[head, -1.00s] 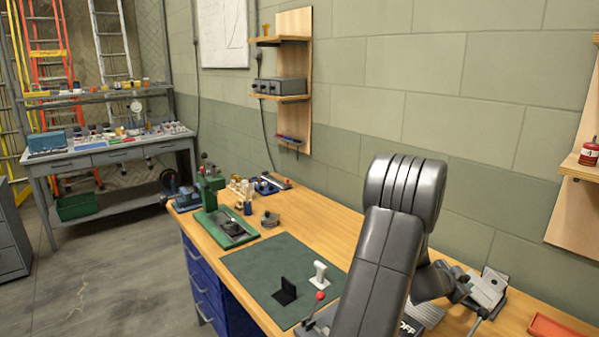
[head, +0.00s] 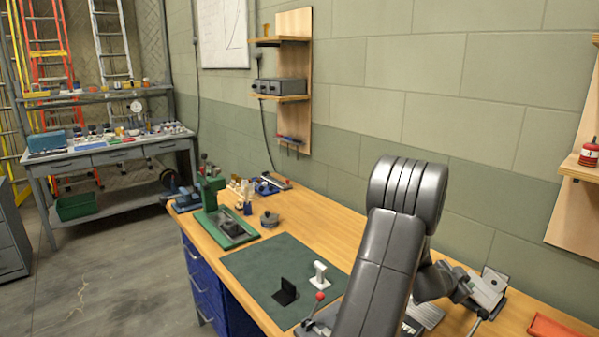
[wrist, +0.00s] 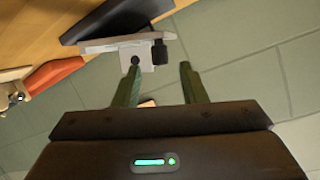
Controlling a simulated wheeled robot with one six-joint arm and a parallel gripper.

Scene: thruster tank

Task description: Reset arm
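My gripper shows in the wrist view (wrist: 158,75) with its two greenish fingers apart and nothing clearly held between them. A pale grey block with a black knob (wrist: 138,50) lies just beyond the fingertips; I cannot tell whether they touch it. In the head view my arm rises over the front of the wooden bench (head: 345,222) and bends down behind its own forearm. My gripper's fingers are hard to make out there, near a grey metal fixture (head: 490,285) at the right of the bench.
A green mat (head: 262,262) holds a black bracket (head: 286,292), a white piece (head: 319,273) and a red-knobbed lever (head: 320,296). A green press (head: 212,195) stands farther left. An orange-red tray (head: 553,327) lies at right. Wall shelves (head: 280,97) rise behind the bench.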

